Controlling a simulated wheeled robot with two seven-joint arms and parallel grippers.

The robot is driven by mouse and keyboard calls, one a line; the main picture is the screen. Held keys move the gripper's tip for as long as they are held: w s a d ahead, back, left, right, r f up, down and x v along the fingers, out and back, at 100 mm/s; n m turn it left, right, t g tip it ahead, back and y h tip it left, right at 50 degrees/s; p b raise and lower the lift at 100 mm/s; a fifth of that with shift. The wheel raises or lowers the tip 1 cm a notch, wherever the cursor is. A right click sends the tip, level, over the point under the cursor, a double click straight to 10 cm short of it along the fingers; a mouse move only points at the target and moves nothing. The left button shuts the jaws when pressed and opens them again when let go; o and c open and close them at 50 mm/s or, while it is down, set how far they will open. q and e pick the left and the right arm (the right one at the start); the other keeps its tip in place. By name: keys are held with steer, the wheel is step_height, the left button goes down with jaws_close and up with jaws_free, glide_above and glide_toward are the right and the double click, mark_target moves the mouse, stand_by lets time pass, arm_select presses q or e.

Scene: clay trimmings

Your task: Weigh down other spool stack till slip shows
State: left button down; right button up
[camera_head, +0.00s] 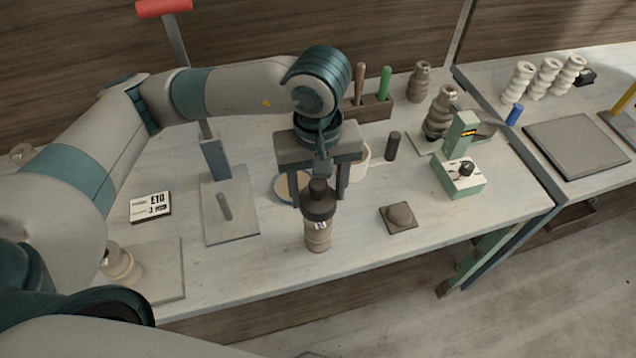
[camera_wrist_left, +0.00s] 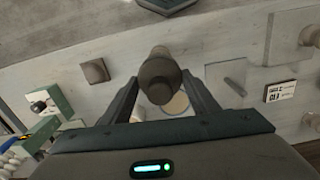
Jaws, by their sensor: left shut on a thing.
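My left gripper (camera_head: 318,196) points down over the table and is shut on a dark cylindrical weight with a narrower knob (camera_head: 319,209). In the left wrist view the weight (camera_wrist_left: 158,82) sits between the fingers of my gripper (camera_wrist_left: 160,92). A beige spool stack (camera_head: 317,240) with a small white label stands upright directly below the weight. The weight covers its top, and I cannot tell whether it bears on it. Another, browner spool stack (camera_head: 438,113) stands at the back right, behind a green device. My right gripper is not in view.
The green device with a dial (camera_head: 461,184) stands right of the stack. A dark square pad with a dome (camera_head: 398,217) lies nearer. A dark cylinder (camera_head: 393,146) and tool holder (camera_head: 372,109) are behind. A grey plate (camera_head: 229,222) and label card (camera_head: 150,207) lie left.

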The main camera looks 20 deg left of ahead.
arm_select(q)
steer(key=shift+f+b, duration=0.35)
steer(key=shift+f, duration=0.95)
steer(key=shift+f+b, duration=0.65)
steer(key=shift+b, duration=0.55)
stand_by(1.2)
steer(key=c, duration=0.6)
jaws_free()
steer(key=shift+f, duration=0.1)
